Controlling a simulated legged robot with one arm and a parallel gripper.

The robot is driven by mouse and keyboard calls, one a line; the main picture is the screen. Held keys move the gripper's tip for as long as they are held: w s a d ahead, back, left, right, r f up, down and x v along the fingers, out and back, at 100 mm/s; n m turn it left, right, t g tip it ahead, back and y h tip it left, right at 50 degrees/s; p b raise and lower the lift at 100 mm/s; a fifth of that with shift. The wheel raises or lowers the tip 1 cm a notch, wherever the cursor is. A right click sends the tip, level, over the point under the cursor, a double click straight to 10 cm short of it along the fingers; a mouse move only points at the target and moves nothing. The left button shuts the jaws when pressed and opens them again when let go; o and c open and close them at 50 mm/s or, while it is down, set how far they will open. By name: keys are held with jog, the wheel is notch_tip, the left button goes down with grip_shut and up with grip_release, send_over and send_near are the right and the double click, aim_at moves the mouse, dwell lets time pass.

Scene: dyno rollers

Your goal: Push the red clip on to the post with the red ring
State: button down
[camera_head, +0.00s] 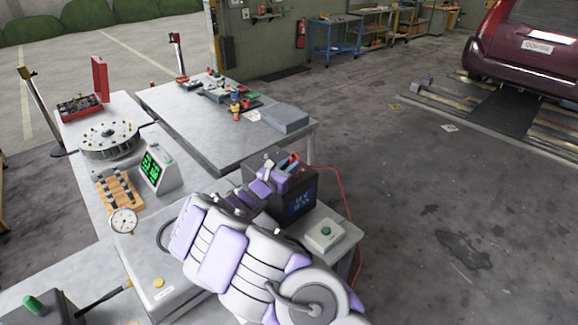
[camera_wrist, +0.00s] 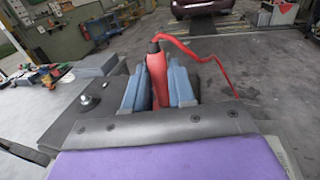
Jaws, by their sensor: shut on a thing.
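My gripper (camera_wrist: 159,88) is shut on the red clip (camera_wrist: 157,72), which stands between its two blue-grey fingers in the wrist view. A red cable (camera_wrist: 197,56) runs from the clip's dark far end to the right. In the head view my gripper (camera_head: 284,171) is over a dark box with a blue display (camera_head: 301,205), and my arm covers part of it. A metal post with a dark base (camera_wrist: 89,101) shows left of the fingers in the wrist view. I cannot make out a post with a red ring; the gripper may hide it.
A white box with a green button (camera_head: 325,234) stands right of the dark box. A green-screen monitor (camera_head: 157,170) and a dial gauge (camera_head: 123,222) are to the left. A grey table (camera_head: 200,135) with small parts is behind. Open floor lies right.

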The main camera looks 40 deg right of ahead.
jog(key=shift+f, duration=0.15)
jog(key=c, duration=0.9)
grip_release()
jog(key=shift+o, duration=0.2)
jog(key=shift+a, duration=0.1)
jog(key=p+v, duration=0.3)
jog(key=v, duration=1.4)
jog(key=shift+a, duration=0.15)
jog(key=shift+s, duration=0.15)
